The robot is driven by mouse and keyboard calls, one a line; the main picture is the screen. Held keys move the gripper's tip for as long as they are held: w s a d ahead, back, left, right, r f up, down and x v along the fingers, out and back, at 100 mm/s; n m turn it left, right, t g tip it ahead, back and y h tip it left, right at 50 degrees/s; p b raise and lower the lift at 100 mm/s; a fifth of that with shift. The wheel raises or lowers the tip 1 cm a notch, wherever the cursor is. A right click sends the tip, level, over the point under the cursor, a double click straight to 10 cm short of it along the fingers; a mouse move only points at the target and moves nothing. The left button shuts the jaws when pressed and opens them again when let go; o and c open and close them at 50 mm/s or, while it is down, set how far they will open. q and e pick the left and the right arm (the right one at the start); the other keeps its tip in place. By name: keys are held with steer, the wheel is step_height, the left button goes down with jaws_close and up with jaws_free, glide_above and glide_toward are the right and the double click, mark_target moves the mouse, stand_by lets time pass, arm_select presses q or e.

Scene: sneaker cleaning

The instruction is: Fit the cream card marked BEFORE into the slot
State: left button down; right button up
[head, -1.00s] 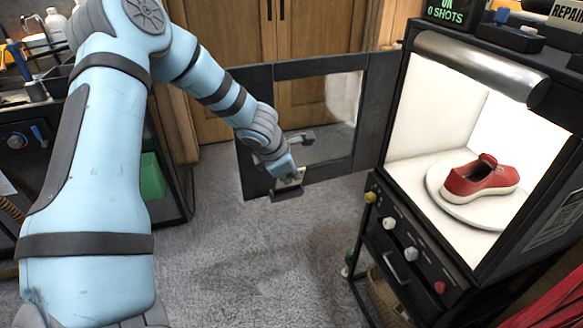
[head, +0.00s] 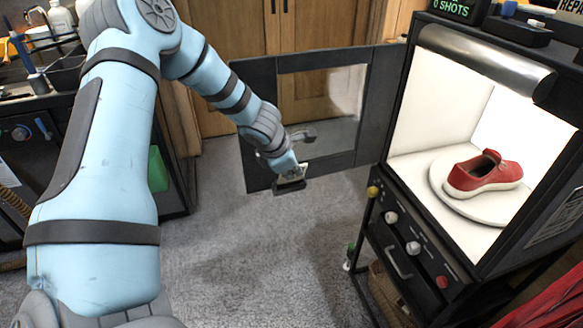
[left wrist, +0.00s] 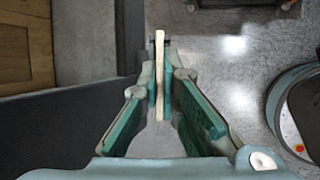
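My left gripper (head: 290,176) is in front of the lower edge of an open dark-framed door (head: 262,130). It is shut on a thin cream card (left wrist: 159,75), seen edge-on and upright between the green finger pads in the left wrist view. A small pale patch of the card (head: 291,180) shows at the fingertips in the head view. Its marking cannot be read. A dark ledge-like piece (head: 289,189) shows just below the fingertips. I cannot tell whether it is the slot or whether the card touches it. My right gripper is not in view.
The door belongs to a lit photo booth (head: 425,115) at the right. Inside, a red shoe (head: 482,175) stands on a white round disc (head: 462,208). Knobs line the booth's front. A cluttered bench (head: 30,115) stands at the left. Grey floor (head: 250,260) is clear between.

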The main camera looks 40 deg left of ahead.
mark_target(293, 180)
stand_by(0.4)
arm_select(q)
steer(key=shift+p, duration=0.3)
stand_by(0.4)
steer(key=shift+p, duration=0.35)
steer(key=shift+w+a+f+b, duration=0.15)
steer(key=shift+a+f+b, duration=0.1)
steer(key=shift+f, duration=0.4)
steer(key=shift+w+a+f+b, duration=0.1)
steer(key=shift+a+f+b, duration=0.15)
steer(key=shift+f, duration=0.4)
steer(key=shift+w+a+f+b, duration=0.15)
steer(key=shift+f+b, duration=0.15)
steer(key=shift+f, duration=0.35)
steer(key=c, duration=1.7)
jaws_free()
steer(key=shift+r, duration=0.15)
